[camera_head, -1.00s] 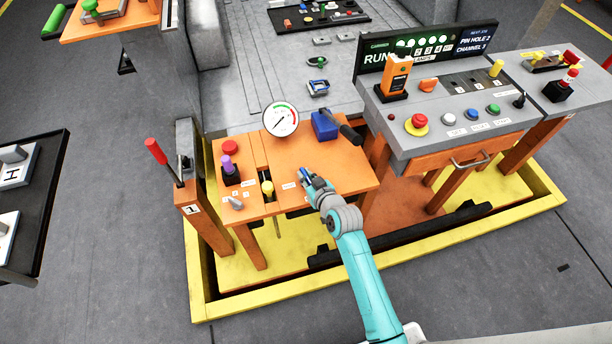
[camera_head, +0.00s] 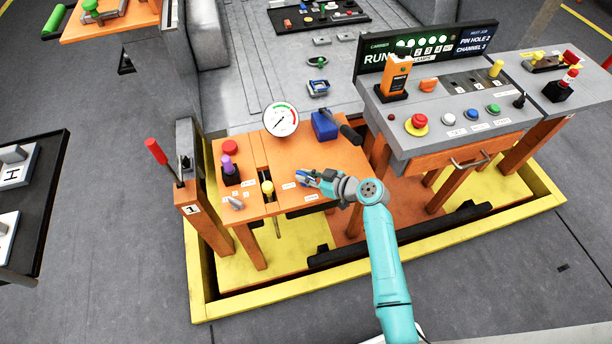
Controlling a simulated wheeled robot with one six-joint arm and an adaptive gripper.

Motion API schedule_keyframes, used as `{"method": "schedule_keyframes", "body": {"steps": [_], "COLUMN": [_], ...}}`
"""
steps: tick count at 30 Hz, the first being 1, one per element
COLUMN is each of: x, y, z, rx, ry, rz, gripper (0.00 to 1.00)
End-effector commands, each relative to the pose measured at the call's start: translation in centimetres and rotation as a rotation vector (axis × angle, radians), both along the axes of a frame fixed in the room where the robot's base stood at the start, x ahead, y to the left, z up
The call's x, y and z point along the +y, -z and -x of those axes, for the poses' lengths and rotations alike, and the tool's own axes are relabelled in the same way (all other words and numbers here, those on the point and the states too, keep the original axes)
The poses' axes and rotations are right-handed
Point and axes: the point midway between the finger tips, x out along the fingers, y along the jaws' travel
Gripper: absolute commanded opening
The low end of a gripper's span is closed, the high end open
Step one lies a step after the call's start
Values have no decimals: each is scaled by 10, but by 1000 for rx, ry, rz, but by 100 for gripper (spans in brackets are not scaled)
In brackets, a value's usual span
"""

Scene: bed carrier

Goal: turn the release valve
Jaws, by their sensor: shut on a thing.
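My gripper (camera_head: 317,178) is low over the right part of the orange bench top. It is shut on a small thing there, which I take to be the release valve. The valve is almost wholly hidden by the jaws, so its shape and angle cannot be told. A round pressure gauge (camera_head: 281,119) with a white face stands at the back edge of the bench.
A blue block (camera_head: 325,126) with a dark handle sits behind my gripper. A grey console (camera_head: 450,115) stands at the right. A yellow frame (camera_head: 203,295) surrounds the floor below.

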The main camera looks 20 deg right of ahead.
Motion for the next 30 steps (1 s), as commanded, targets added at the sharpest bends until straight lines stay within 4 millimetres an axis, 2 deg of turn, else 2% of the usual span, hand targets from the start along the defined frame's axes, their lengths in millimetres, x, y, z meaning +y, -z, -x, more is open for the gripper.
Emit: {"method": "schedule_keyframes", "body": {"steps": [20,21,24,30], "x": [0,0,0,0], "y": [1,1,1,1], "z": [0,0,0,0], "rx": [2,3,2,2], "ry": [-67,-67,-67,-66], "rz": [1,2,1,1], "gripper": [0,18,39,39]}}
